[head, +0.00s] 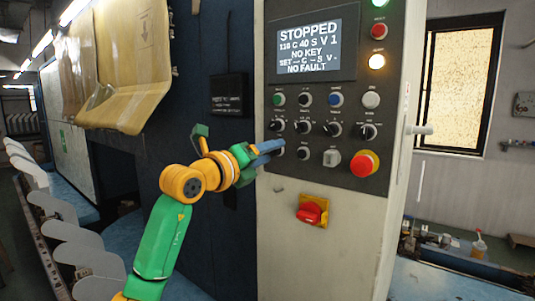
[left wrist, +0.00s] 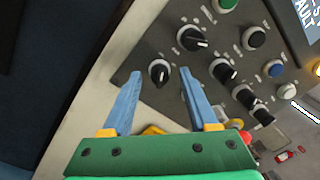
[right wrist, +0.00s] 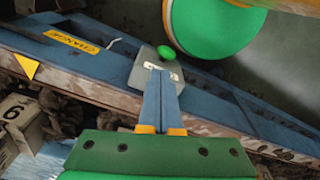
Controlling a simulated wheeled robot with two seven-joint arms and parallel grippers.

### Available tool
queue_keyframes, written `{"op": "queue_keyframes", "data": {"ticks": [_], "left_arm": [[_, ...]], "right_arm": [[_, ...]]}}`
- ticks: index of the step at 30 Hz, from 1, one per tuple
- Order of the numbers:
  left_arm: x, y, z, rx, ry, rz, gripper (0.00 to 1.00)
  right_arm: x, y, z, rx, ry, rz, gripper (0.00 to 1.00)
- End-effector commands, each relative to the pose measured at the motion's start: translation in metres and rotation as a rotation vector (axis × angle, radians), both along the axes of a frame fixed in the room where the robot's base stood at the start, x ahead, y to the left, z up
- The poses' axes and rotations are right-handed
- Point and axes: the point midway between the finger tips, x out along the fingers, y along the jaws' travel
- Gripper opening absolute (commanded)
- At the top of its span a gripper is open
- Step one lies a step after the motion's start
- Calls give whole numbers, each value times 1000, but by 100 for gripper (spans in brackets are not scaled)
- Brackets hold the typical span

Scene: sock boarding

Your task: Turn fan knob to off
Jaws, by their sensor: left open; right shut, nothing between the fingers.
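The control panel (head: 321,165) carries rows of knobs and buttons; its labels are too small for me to tell which knob is the fan's. My left gripper (head: 275,147) is at the panel's lower left edge. In the left wrist view my left gripper (left wrist: 158,92) is open, with a black knob with a white mark (left wrist: 159,72) showing between and just beyond its fingertips. I cannot tell whether they touch. A larger black knob (left wrist: 192,38) is above it. My right gripper (right wrist: 161,75) is shut and empty, seen only in the right wrist view.
The panel screen (head: 310,50) reads STOPPED, NO KEY and NO FAULT. A red emergency button (head: 365,164) and a red rotary switch (head: 312,211) are nearby. In the right wrist view a grey box with a green button (right wrist: 166,52) is just beyond the fingertips.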

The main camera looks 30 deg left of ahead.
Motion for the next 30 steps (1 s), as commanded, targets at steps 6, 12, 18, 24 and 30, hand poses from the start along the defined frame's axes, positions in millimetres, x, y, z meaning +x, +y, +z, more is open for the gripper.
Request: {"op": "queue_keyframes", "data": {"ticks": [6,12,18,24,30], "left_arm": [[-30,6,-9,4,-6,3,60],[-64,11,-6,1,-4,1,60],[-70,11,-3,-1,1,-1,60],[-69,11,-3,0,1,-1,60],[-69,11,-3,0,1,-1,60]], "right_arm": [[0,0,-29,0,0,0,0],[0,0,-45,1,0,0,0],[0,0,-43,1,0,0,0],[0,1,-43,1,0,0,0],[0,1,-43,1,-1,0,0]]}}
